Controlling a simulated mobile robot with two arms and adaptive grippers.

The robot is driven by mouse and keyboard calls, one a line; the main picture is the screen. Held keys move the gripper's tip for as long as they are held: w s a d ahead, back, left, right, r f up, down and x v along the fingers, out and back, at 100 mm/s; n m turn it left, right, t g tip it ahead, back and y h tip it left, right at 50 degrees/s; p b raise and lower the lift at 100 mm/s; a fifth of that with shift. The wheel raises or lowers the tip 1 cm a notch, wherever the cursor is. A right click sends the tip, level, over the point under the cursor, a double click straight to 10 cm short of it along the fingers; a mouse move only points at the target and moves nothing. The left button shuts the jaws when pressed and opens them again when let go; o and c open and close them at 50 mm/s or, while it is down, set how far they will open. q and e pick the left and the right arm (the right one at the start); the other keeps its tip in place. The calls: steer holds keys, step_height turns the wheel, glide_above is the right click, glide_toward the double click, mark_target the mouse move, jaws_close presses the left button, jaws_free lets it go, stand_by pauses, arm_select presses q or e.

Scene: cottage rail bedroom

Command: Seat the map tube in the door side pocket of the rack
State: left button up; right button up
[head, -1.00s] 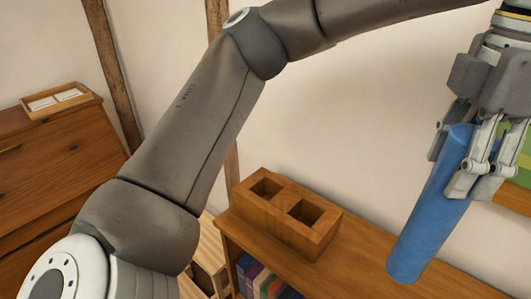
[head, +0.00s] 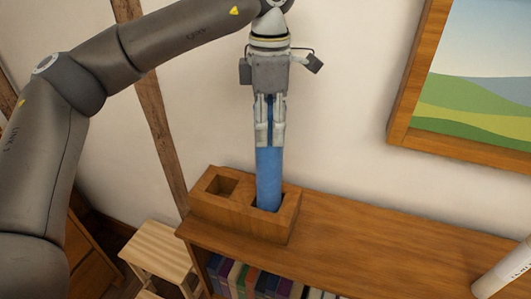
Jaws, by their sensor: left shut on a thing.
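The blue map tube (head: 269,175) hangs nearly upright in my left gripper (head: 269,145), which is shut on its upper part. The rack (head: 225,219) is a wooden block with two square pockets, standing on the left end of a wooden shelf unit. The tube's lower end is at the right pocket (head: 283,201), with dark opening showing beside it. I cannot tell how deep the end sits. The left pocket (head: 222,185) is empty. Which pocket is on the door side does not show. My right gripper is not in view.
Books (head: 240,277) stand on the shelf below. A slatted wooden stool (head: 153,250) is at the left. A framed landscape picture (head: 470,85) hangs on the wall at the upper right.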

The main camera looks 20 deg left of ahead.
mark_target(269, 142)
arm_select(q)
step_height(269, 142, down, 4)
steer(key=shift+f+p, duration=0.2)
steer(key=shift+p, duration=0.4)
steer(key=shift+f, duration=0.35)
steer(key=o, duration=1.4)
steer(key=shift+r, duration=0.2)
steer(key=shift+r, duration=0.2)
step_height(269, 142, up, 12)
steer(key=shift+f+b, duration=0.15)
steer(key=shift+b, duration=0.9)
steer(key=shift+f, duration=0.1)
